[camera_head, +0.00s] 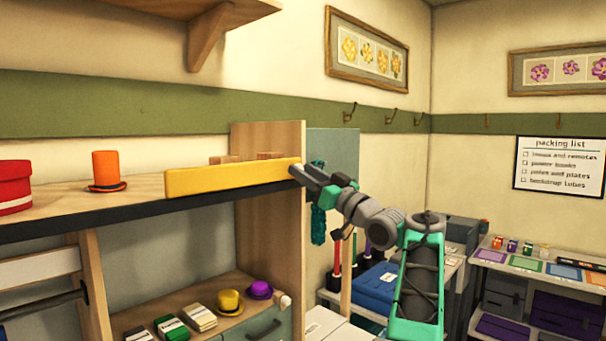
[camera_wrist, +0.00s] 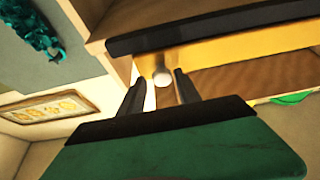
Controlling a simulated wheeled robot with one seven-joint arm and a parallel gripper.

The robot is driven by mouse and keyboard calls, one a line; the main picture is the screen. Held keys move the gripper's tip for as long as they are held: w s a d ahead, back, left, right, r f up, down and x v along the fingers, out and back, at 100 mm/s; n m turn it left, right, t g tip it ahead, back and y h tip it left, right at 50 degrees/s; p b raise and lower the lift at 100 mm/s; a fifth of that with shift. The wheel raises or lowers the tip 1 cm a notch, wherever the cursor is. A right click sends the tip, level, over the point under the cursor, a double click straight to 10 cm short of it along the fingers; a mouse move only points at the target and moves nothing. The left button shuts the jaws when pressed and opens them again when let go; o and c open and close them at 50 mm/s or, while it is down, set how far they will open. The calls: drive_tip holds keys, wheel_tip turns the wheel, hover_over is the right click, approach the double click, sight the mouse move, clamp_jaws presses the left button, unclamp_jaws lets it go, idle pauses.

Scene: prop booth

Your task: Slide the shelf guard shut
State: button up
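The shelf guard is a long yellow bar (camera_head: 230,179) along the front of the upper shelf, at its right part, and it also shows across the top of the wrist view (camera_wrist: 235,47). A pale round knob (camera_wrist: 162,79) shows at the guard's end in the wrist view. My gripper (camera_head: 298,171) is at the guard's right end. In the wrist view my gripper (camera_wrist: 158,75) has its two dark fingers apart, one on each side of the knob, with gaps visible. In the head view my gripper hides the knob.
A red-and-white box (camera_head: 14,187) and an orange hat (camera_head: 106,171) stand on the upper shelf (camera_head: 140,190), left of the guard. Wooden blocks (camera_head: 270,155) show behind the guard. A tall wooden panel (camera_head: 282,135) closes the shelf's right end.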

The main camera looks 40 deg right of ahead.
drive_tip(key=shift+o, duration=0.6)
drive_tip(key=shift+s, duration=0.1)
drive_tip(key=shift+f, duration=0.1)
drive_tip(key=b+v, duration=0.3)
drive_tip(key=v, duration=0.4)
drive_tip(key=shift+s+b, duration=0.4)
drive_tip(key=shift+d, duration=0.1)
